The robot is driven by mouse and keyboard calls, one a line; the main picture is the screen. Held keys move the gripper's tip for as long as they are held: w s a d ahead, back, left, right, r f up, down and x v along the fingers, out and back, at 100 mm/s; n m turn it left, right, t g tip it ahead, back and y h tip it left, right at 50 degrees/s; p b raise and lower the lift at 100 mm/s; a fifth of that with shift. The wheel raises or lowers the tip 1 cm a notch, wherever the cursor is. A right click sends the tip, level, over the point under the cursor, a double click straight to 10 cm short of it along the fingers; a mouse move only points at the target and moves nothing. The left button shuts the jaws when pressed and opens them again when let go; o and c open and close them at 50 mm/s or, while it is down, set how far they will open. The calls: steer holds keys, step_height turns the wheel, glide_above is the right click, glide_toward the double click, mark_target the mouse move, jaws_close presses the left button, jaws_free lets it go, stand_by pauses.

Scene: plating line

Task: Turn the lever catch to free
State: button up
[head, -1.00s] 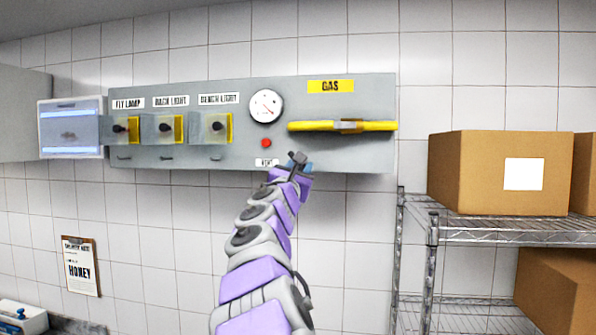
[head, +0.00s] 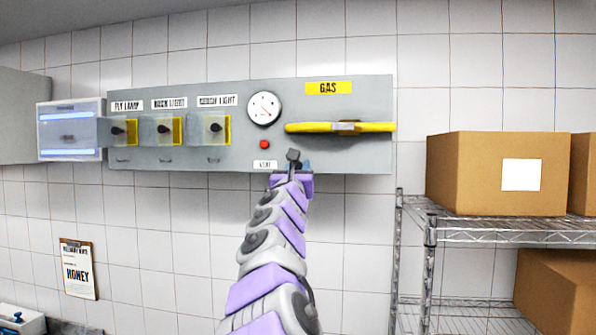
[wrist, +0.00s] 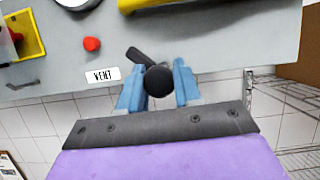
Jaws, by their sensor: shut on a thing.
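The lever catch (wrist: 158,80) shows in the wrist view as a dark round knob with a short dark arm pointing up and left. It sits low on the grey panel, right of a white "VENT" label (wrist: 102,75). In the head view the catch (head: 293,155) is a small dark piece at the panel's lower edge. My gripper (wrist: 158,72) has its blue fingers on either side of the knob and is shut on it. The fingers are mostly hidden in the head view.
The grey panel (head: 180,98) also carries a red button (head: 264,144), a gauge (head: 264,108), covered switches and a yellow gas handle (head: 370,127) just above my gripper. A wire shelf (head: 480,232) with cardboard boxes (head: 470,172) stands at right. A clipboard (head: 78,270) hangs at lower left.

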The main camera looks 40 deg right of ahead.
steer(key=o, duration=1)
steer(key=shift+a, duration=0.15)
steer(key=b+v, duration=0.9)
steer(key=v, duration=0.8)
steer(key=shift+f, duration=0.15)
